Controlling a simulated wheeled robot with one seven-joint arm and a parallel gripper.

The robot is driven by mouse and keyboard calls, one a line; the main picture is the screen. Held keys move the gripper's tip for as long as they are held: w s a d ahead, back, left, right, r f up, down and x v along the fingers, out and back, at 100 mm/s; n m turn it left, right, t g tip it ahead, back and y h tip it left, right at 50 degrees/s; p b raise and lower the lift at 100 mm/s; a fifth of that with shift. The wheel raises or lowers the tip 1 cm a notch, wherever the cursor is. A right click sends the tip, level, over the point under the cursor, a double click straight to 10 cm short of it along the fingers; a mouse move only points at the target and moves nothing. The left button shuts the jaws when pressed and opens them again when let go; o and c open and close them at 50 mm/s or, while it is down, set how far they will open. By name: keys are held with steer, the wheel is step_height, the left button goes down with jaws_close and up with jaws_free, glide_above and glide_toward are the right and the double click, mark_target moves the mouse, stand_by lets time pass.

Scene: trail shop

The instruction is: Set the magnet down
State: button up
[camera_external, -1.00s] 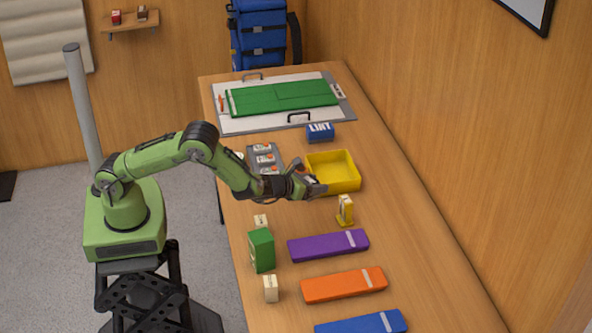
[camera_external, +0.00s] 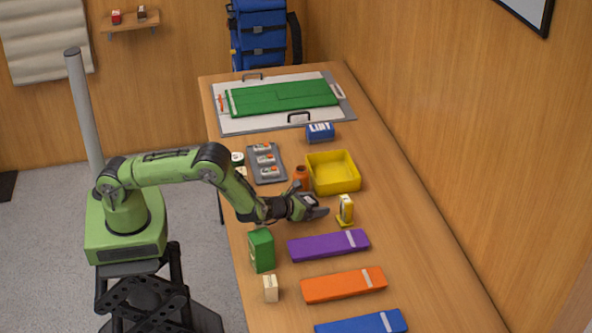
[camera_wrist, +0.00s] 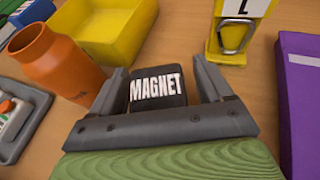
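The magnet (camera_wrist: 158,90) is a small dark block with white "MAGNET" lettering. In the wrist view it sits between the two fingers of my gripper (camera_wrist: 160,82), which is shut on it. In the outside view my gripper (camera_external: 318,210) is low over the wooden table (camera_external: 400,225), between the yellow bin and the purple case, just left of a small yellow stand. I cannot tell whether the magnet touches the table.
Around my gripper are an orange bottle (camera_wrist: 58,62), the yellow bin (camera_external: 355,186), a yellow stand with a carabiner (camera_wrist: 235,35) and the purple case (camera_external: 328,245). A grey tray (camera_external: 269,180) and a green box (camera_external: 262,250) stand left. Bare table lies along the right.

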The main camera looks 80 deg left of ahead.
steer(key=shift+r, duration=0.3)
steer(key=v, duration=0.5)
steer(key=shift+s+d+r+p, duration=0.1)
steer(key=shift+r+p, duration=0.25)
steer(key=shift+r, duration=0.05)
steer(key=s+a+r+n+g, duration=0.2)
steer(key=s+a+r+n, duration=0.15)
steer(key=r+n, duration=0.2)
steer(key=s+a+r+n+g+h+p, duration=0.1)
steer(key=s+a+r+n, duration=0.1)
steer(key=s+r+n, duration=0.3)
steer(key=s+a+r+n+g, duration=0.2)
steer(key=s+r+n, duration=0.1)
steer(key=r+n, duration=0.35)
steer(key=s+d+r+n+g+h, duration=0.1)
steer(key=s+r+n+h, duration=0.1)
steer(key=s+n, duration=0.5)
steer(key=s+d+r+n+g+h, duration=0.1)
steer(key=s+r+n, duration=0.3)
steer(key=s, duration=1.4)
steer(key=n+h, duration=0.1)
steer(key=n, duration=0.2)
steer(key=shift+s+d, duration=0.2)
steer(key=shift+d, duration=0.1)
